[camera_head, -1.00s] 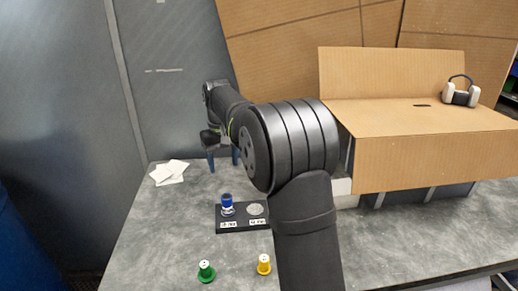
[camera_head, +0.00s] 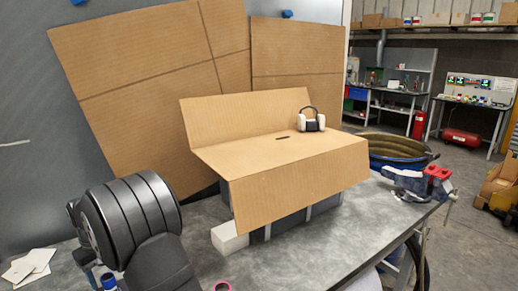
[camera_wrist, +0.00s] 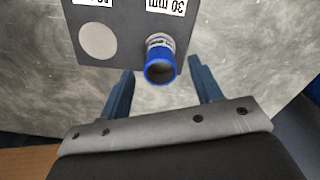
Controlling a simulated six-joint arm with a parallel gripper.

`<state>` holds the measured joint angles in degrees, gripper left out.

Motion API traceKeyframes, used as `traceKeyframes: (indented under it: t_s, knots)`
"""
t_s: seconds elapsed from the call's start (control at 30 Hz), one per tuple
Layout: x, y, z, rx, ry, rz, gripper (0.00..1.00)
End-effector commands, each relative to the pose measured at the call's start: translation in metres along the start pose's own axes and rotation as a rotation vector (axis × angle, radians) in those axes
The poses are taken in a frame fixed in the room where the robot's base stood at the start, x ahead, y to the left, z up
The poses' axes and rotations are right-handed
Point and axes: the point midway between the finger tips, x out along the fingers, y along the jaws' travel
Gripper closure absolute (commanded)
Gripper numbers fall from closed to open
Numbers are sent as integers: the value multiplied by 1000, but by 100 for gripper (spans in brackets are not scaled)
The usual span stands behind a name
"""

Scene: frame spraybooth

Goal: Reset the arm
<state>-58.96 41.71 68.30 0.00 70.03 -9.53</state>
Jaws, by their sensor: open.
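My gripper (camera_wrist: 160,76) is open, with its two blue fingers apart and nothing held between them. In the wrist view a small blue-capped piece (camera_wrist: 160,68) with a printed label stands on a dark plate (camera_wrist: 112,62), just beyond the fingertips and between their lines. It shows no contact with either finger. The plate has a pale round spot (camera_wrist: 98,41) and white labels, one reading "30 mm". In the head view my arm is at the lower left, and the gripper is mostly hidden behind it or cut off. A blue top (camera_head: 108,282) shows at the bottom edge.
A cardboard-covered box (camera_head: 295,185) with headphones (camera_head: 311,121) on top stands mid-table (camera_head: 305,252). A white block (camera_head: 229,238) is before it, a red-and-blue vise (camera_head: 420,183) at right. White papers (camera_head: 30,268) lie far left, a pink ring (camera_head: 222,286) at the front.

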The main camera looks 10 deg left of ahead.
Motion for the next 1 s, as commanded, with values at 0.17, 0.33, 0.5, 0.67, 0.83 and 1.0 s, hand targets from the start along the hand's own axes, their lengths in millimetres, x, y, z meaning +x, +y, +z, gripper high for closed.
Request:
traceKeyframes:
  t_s: [0.17,0.33,0.5,0.67,0.83,1.0]
  knots:
    - [31,0,1,0,-3,0,41]
    - [47,0,0,0,0,0,41]
    - [52,0,0,0,0,0,41]
    - [52,0,0,0,1,0,41]
    - [50,0,0,0,2,0,41]
    - [33,0,-1,0,4,1,41]
